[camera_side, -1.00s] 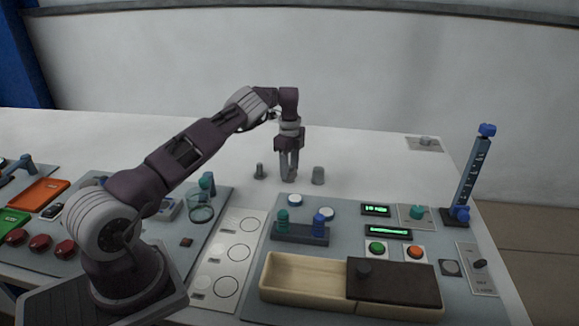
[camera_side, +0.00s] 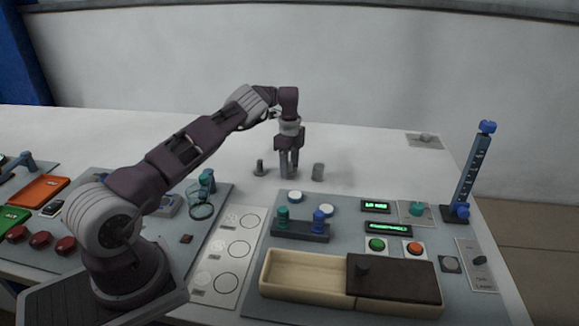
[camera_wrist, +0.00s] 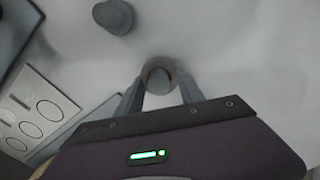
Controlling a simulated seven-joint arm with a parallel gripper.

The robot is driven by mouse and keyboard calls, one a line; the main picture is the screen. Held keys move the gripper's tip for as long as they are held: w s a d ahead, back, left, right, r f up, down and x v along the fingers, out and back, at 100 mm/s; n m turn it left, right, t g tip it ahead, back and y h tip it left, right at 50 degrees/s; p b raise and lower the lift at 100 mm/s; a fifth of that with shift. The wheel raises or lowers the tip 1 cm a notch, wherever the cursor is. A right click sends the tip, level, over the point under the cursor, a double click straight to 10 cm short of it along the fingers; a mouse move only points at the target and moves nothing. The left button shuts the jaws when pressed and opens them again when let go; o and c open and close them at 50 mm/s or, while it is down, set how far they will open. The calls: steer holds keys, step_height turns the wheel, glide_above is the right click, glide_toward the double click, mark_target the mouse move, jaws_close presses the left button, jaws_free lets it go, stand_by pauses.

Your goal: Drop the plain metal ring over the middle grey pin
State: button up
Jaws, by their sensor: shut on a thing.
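My gripper (camera_wrist: 160,84) points straight down at the pins, its two fingers shut on the plain metal ring. In the wrist view the ring (camera_wrist: 160,61) is a grey-brown band between the fingertips. A round grey pin top, the middle grey pin (camera_wrist: 161,82), shows inside the ring's opening. I cannot tell whether the ring is above the pin or around it. In the side view my gripper (camera_side: 289,172) stands between two other pins, and its fingers largely cover the middle pin and the ring.
A grey pin with a wider base (camera_side: 259,169) stands to the left, and a thicker grey pin (camera_side: 318,172) to the right, both close to my fingers. In front are a peg block (camera_side: 300,232) and a wooden box (camera_side: 305,281). The white table behind is clear.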

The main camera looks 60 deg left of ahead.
mark_target(290, 164)
steer(key=o, duration=1.9)
steer(key=shift+r, duration=4.65)
